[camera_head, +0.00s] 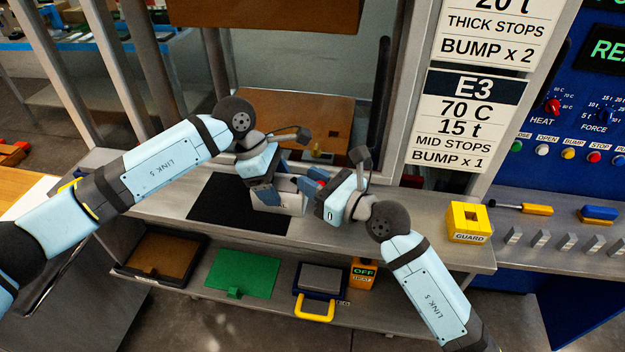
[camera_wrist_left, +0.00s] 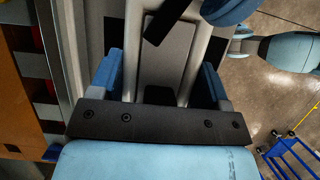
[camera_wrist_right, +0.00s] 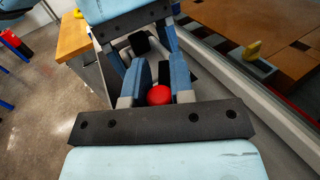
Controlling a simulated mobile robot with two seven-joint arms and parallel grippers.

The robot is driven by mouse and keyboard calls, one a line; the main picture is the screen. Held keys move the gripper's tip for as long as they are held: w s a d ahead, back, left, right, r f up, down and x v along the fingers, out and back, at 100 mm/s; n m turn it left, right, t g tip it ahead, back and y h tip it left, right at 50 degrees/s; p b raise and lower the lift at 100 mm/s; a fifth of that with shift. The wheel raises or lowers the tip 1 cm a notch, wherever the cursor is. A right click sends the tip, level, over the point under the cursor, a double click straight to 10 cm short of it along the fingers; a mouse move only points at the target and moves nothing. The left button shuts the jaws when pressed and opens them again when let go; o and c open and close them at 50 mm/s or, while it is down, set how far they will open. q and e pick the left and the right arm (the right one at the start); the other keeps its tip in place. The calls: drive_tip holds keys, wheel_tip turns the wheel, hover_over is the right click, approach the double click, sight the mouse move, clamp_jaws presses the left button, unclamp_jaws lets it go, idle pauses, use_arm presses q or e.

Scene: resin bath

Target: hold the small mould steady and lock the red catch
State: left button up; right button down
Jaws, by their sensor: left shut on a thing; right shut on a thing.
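The small mould (camera_head: 279,203) is a grey block on the metal bench, at the right edge of a black mat. My left gripper (camera_head: 284,182) is over it from the left, and in the left wrist view the blue fingers (camera_wrist_left: 160,80) are on opposite sides of the mould's grey frame (camera_wrist_left: 196,62). My right gripper (camera_head: 316,184) is at the mould's right end. The right wrist view shows its fingers (camera_wrist_right: 160,82) closed around the rounded red catch (camera_wrist_right: 159,95).
The black mat (camera_head: 225,209) lies left of the mould. A yellow guard block (camera_head: 468,222) stands at the bench's right end. The shelf below holds a brown tray (camera_head: 157,255), a green plate (camera_head: 243,273) and a yellow-handled box (camera_head: 315,308). The press opening is behind.

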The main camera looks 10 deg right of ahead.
drive_tip(key=shift+w+d+n+g+y, duration=0.1)
drive_tip(key=shift+w+n+g+y, duration=0.05)
drive_tip(key=shift+n+g+y, duration=0.6)
drive_tip(key=shift+w+d+n+g+y, duration=0.1)
drive_tip(key=shift+n+g+y, duration=0.4)
drive_tip(key=shift+g, duration=0.35)
drive_tip(key=c, duration=1)
unclamp_jaws()
drive_tip(key=v, duration=1.2)
